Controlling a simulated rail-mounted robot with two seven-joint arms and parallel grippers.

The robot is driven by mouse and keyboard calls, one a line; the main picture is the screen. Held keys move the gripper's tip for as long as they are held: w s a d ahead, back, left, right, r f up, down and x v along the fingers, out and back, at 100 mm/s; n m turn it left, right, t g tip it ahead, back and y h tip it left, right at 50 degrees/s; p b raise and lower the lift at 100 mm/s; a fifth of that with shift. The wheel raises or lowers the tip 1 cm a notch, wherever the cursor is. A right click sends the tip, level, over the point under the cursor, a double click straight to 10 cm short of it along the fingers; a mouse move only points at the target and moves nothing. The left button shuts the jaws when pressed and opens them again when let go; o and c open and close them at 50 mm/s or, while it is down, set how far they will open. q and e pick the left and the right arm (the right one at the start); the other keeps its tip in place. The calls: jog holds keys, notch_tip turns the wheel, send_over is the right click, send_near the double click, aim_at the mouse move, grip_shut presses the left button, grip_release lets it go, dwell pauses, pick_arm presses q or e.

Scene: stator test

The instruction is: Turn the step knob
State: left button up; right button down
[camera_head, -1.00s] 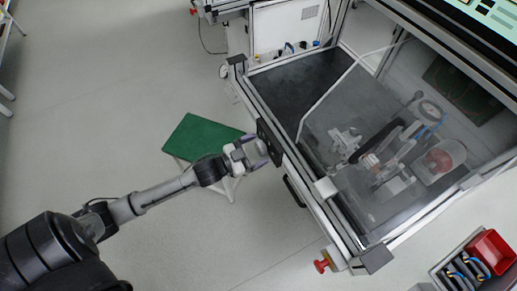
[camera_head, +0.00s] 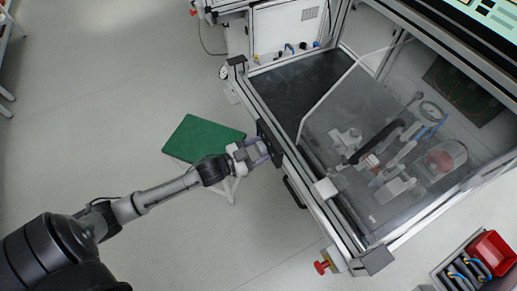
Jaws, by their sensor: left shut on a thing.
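My left gripper (camera_head: 262,150) reaches in from the left and is at the black panel (camera_head: 270,142) on the front edge of the test bench (camera_head: 318,208). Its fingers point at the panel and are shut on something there. The step knob itself is hidden by the fingers and too small to make out. My right gripper is not in view.
A green-topped stool (camera_head: 200,136) stands under my left forearm. A clear cover (camera_head: 350,110) is over the bench fixture. A red knob (camera_head: 321,267) sticks out at the bench's lower corner. A red bin (camera_head: 491,252) stands at the lower right. The floor at left is clear.

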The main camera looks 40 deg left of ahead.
pick_arm(q)
jog(key=shift+r+m+p, duration=0.15)
jog(key=shift+m+p, duration=0.45)
jog(key=shift+p, duration=0.1)
jog(key=shift+m+p, duration=0.85)
jog(key=shift+m, duration=0.35)
jog(key=m+p, duration=0.1)
jog(key=m, duration=0.3)
jog(key=shift+d+p, duration=0.1)
jog(key=shift+p, duration=0.3)
jog(key=shift+f+m, duration=0.2)
jog(key=shift+m, duration=0.3)
jog(key=o, duration=0.9)
jog(key=shift+s, duration=0.15)
